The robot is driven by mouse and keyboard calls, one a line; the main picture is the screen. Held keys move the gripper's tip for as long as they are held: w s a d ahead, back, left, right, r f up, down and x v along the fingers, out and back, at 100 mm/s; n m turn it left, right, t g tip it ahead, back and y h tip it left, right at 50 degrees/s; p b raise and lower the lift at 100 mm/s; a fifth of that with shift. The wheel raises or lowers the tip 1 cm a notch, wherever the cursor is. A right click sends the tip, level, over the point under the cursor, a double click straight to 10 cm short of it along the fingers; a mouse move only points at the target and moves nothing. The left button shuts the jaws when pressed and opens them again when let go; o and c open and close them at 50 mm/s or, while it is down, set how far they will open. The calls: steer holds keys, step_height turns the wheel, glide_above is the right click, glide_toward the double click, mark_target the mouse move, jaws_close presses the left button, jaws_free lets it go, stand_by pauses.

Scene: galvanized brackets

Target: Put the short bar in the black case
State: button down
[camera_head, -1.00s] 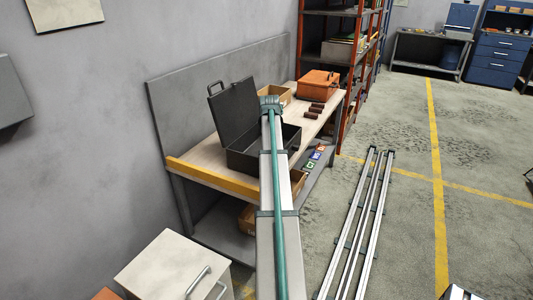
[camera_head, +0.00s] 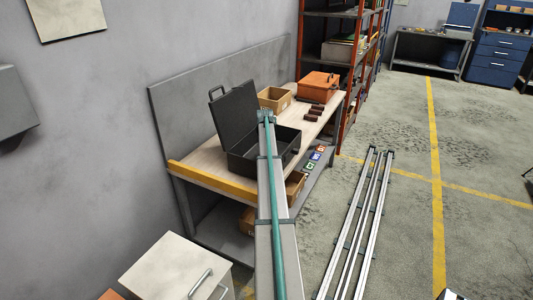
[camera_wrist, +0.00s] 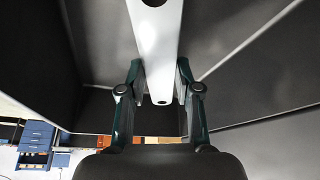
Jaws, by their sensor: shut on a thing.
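The short bar (camera_wrist: 158,42) is a pale grey flat metal strip with holes. In the wrist view it runs up from between the fingers of my gripper (camera_wrist: 160,82), which is shut on it. The black case (camera_head: 240,158) stands open on the workbench in the head view, its lid (camera_head: 236,112) raised on the left. Dark case walls (camera_wrist: 245,70) fill most of the wrist view around the bar. In the head view my arm covers part of the case and hides the bar. I cannot tell whether the bar touches the case floor.
The workbench (camera_head: 205,160) has a yellow front edge. A shelf rack (camera_head: 345,60) is beyond. Long metal profiles (camera_head: 358,225) lie on the floor at right.

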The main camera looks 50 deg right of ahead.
steer(key=shift+w+d+f+p, duration=0.15)
steer(key=shift+f+p, duration=0.25)
steer(key=shift+f, duration=0.55)
steer(key=shift+w+d+f+p, duration=0.1)
steer(key=shift+f+p, duration=0.25)
steer(key=shift+f, duration=0.6)
steer(key=shift+f, duration=0.15)
steer(key=c, duration=0.8)
jaws_free()
steer(key=b+v, duration=0.2)
steer(key=v, duration=1)
